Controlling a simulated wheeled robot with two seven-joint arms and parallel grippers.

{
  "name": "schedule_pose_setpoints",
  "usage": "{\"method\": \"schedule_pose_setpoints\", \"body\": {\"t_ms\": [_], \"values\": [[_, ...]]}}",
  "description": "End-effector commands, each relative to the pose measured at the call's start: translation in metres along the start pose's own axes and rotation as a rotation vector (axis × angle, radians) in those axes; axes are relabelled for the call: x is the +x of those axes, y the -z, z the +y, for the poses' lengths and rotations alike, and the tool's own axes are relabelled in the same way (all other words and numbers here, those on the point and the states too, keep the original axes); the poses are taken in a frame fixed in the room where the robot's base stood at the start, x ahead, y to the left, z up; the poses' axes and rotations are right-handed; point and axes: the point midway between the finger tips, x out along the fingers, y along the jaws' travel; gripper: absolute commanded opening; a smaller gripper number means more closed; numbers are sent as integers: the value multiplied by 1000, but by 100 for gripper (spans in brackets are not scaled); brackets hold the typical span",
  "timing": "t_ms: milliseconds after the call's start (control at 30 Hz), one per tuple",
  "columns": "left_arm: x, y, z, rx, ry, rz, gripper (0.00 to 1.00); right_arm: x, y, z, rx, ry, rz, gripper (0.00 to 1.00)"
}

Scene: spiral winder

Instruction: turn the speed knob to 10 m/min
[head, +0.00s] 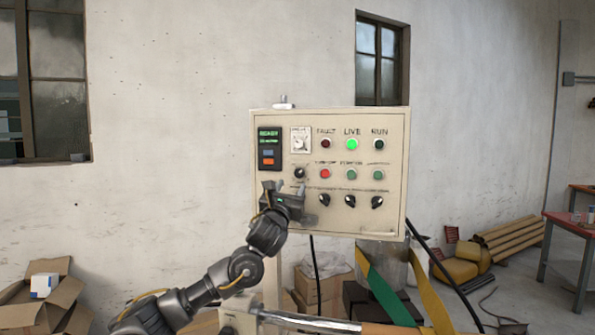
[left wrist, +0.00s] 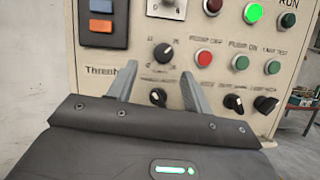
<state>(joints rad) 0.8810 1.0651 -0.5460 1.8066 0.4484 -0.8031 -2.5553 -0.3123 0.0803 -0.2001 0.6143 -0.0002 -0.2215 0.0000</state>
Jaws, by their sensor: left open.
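The cream control panel (head: 390,222) stands upright. A round black knob (head: 299,172) with a white pointer line and a scale around it sits under the meter; it also shows in the left wrist view (left wrist: 163,52). The pointer tilts up to the right; the scale figures are too small to read. My left gripper (head: 285,190) is open and empty, just below this knob. In the left wrist view its fingertips (left wrist: 159,72) are below it on either side. A lower black knob (left wrist: 158,97) shows between the fingers. My right gripper is not in view.
A green LIVE lamp (head: 352,144) is lit. A red button (head: 325,174), green buttons and black selectors (head: 350,201) lie right of my gripper. A display (head: 269,135) is at the panel's left. Open wall shows left of the panel; cardboard boxes (head: 40,300) stand lower left.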

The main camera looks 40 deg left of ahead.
Motion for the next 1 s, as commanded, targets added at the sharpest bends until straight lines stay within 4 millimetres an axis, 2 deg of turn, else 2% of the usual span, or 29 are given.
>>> {"method": "schedule_pose_setpoints", "body": {"t_ms": [33,300,467,733,1000], "values": [[13,-6,0,-2,0,2,50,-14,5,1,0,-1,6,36],[52,-3,-3,-4,2,0,50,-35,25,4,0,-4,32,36],[60,-1,-4,-3,3,-1,50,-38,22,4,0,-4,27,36],[61,0,-5,-3,5,-1,50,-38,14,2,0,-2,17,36],[60,0,-4,-3,4,-1,16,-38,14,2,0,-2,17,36]]}}
